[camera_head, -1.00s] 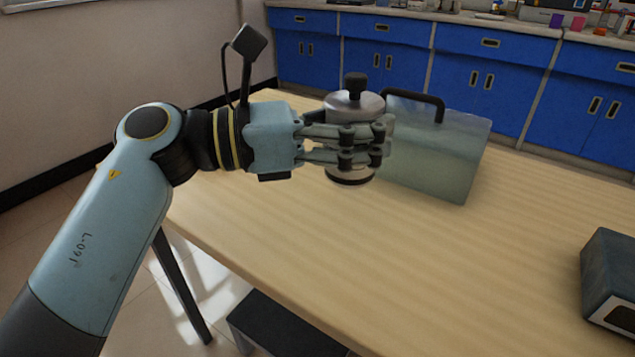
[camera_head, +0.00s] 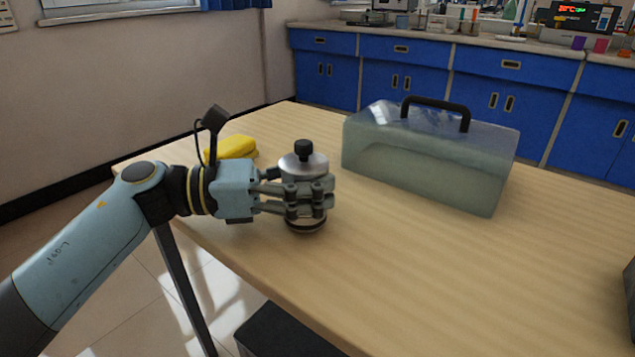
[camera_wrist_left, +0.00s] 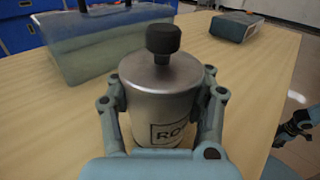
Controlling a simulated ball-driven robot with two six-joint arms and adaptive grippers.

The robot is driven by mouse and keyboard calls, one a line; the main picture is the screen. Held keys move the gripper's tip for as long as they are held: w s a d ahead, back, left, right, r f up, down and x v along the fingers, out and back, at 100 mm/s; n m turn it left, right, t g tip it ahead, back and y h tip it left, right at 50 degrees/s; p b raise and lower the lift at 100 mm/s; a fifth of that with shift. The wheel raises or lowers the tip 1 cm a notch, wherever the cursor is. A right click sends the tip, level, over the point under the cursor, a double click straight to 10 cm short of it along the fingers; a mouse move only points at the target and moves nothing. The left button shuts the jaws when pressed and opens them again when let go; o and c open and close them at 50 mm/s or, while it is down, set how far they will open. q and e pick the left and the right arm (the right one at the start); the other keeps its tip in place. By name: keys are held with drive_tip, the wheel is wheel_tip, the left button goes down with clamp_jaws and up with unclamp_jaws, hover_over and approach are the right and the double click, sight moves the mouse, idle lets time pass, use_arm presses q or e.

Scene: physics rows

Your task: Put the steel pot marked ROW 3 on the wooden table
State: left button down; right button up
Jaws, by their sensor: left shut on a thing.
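The steel pot (camera_head: 304,164) is a silver cylinder with a black knob on its lid. My left gripper (camera_head: 318,197) is shut around its sides, and the pot is upright. The wooden table (camera_head: 430,270) lies under the pot, near its left edge. I cannot tell whether the pot's base touches the tabletop. In the left wrist view the pot (camera_wrist_left: 160,90) stands between the fingers. Its boxed label reads "RO" and the rest is hidden. Part of my right gripper (camera_wrist_left: 294,127) shows at the right edge of that view, its jaws unclear.
A translucent box with a black handle (camera_head: 430,160) stands on the table right of the pot. A yellow object (camera_head: 238,147) lies behind my left wrist. A dark grey box (camera_wrist_left: 236,25) stands farther along the table. The table's middle is clear.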

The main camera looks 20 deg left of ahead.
use_arm(q)
drive_tip(key=shift+f, duration=0.15)
drive_tip(key=c, duration=0.5)
unclamp_jaws()
drive_tip(key=shift+r, duration=0.2)
drive_tip(key=v, duration=1.1)
drive_tip(key=shift+s+a, duration=0.1)
drive_tip(key=shift+a, duration=0.1)
drive_tip(key=shift+s+a, duration=0.15)
drive_tip(key=shift+a, duration=0.1)
